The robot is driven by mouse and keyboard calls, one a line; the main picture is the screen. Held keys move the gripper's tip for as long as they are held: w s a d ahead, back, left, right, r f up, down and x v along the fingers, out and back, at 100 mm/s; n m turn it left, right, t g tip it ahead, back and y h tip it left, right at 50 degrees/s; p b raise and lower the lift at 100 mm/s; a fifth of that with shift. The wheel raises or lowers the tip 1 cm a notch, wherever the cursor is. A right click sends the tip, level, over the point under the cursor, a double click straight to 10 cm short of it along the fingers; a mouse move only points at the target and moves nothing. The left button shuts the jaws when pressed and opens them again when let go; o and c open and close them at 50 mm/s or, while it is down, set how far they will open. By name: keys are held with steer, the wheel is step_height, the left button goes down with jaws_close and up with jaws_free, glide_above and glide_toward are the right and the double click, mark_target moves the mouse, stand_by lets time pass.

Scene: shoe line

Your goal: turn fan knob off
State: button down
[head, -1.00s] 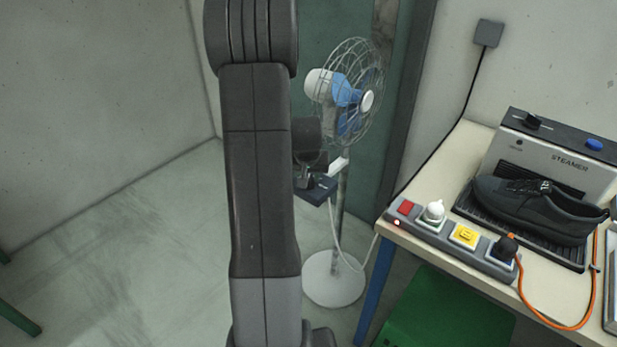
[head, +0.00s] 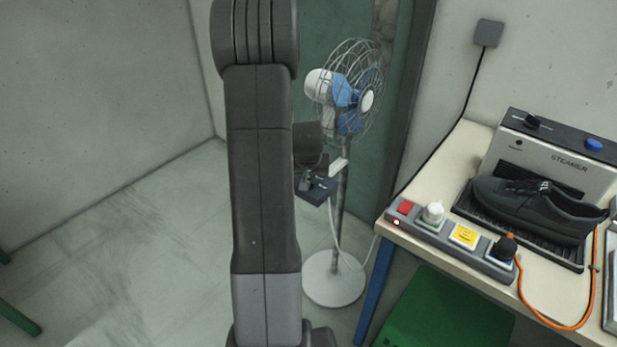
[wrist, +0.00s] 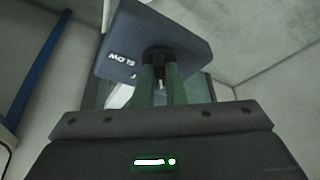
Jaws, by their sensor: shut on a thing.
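The standing fan (head: 345,95) has a blue and white head in a wire cage, on a pole with a round white base. A dark blue control box (head: 316,190) sits on the pole below the head. In the wrist view the box (wrist: 190,38) shows printed markings, and a dark round knob (wrist: 158,54) is on its face. My gripper (wrist: 159,82) has its green fingers shut on the knob. In the head view my arm covers part of the box's surroundings, and the knob is too small to make out. The fingers hide part of the knob.
At right a table (head: 455,150) holds a power strip (head: 448,240), a steamer (head: 560,150) and a black shoe (head: 535,208). A green stool or seat (head: 440,315) stands below its edge.

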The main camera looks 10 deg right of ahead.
steer(key=shift+r, duration=0.1)
steer(key=shift+n, duration=0.5)
steer(key=shift+d+f+n+y+b, duration=0.25)
steer(key=shift+n+y+b, duration=0.35)
steer(key=shift+n+b, duration=0.9)
steer(key=shift+b, duration=0.3)
steer(key=shift+r+n+y+b, duration=0.15)
steer(key=shift+n+y+b, duration=0.15)
steer(key=shift+n, duration=0.1)
steer(key=c, duration=1.5)
jaws_free()
